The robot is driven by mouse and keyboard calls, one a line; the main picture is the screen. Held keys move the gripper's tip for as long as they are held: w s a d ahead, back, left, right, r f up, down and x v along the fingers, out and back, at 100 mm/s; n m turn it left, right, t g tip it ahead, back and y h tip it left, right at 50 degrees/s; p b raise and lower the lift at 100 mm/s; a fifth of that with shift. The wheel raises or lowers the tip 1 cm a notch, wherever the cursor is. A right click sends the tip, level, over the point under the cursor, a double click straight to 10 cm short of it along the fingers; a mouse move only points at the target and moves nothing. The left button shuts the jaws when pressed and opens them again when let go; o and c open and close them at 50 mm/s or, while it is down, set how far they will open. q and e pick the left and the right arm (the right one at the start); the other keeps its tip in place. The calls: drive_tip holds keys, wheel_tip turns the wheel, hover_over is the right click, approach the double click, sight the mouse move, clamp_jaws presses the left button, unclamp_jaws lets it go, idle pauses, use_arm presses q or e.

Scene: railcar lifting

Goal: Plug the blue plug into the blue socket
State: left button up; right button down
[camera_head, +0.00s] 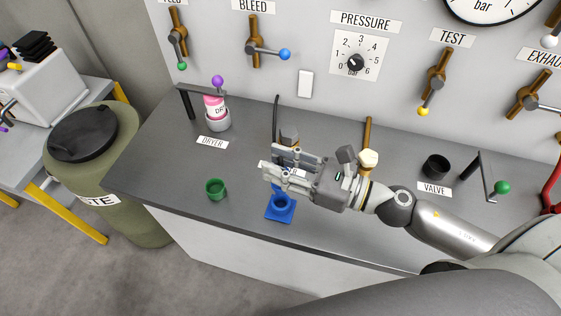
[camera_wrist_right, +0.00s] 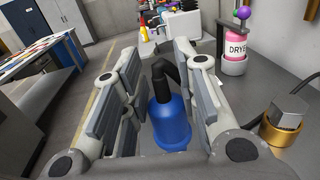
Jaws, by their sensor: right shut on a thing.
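The blue socket (camera_head: 280,212) is a square-based block near the front edge of the grey worktop. My right gripper (camera_head: 275,172) is just above it, reaching in from the right, and is shut on the blue plug. In the right wrist view the blue plug (camera_wrist_right: 170,122), with its black upper part (camera_wrist_right: 160,80), shows between the finger pads. In the head view the gripper mostly hides the plug; a little blue shows between fingers and socket. I cannot tell whether the plug's lower end is above or inside the socket. My left gripper is not in view.
A green socket (camera_head: 215,188) stands left of the blue one. The pink dryer bottle (camera_head: 214,106) sits in a holder at the back left. A brass fitting (camera_wrist_right: 282,125) is close behind the gripper. A black valve cup (camera_head: 436,166) is at the right.

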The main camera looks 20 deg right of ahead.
drive_tip(key=shift+f+b, duration=1.25)
drive_tip(key=shift+f, duration=0.4)
drive_tip(key=shift+f+b, duration=2)
drive_tip(key=c, duration=1.1)
unclamp_jaws()
drive_tip(key=shift+o, duration=0.2)
drive_tip(key=v, duration=1.2)
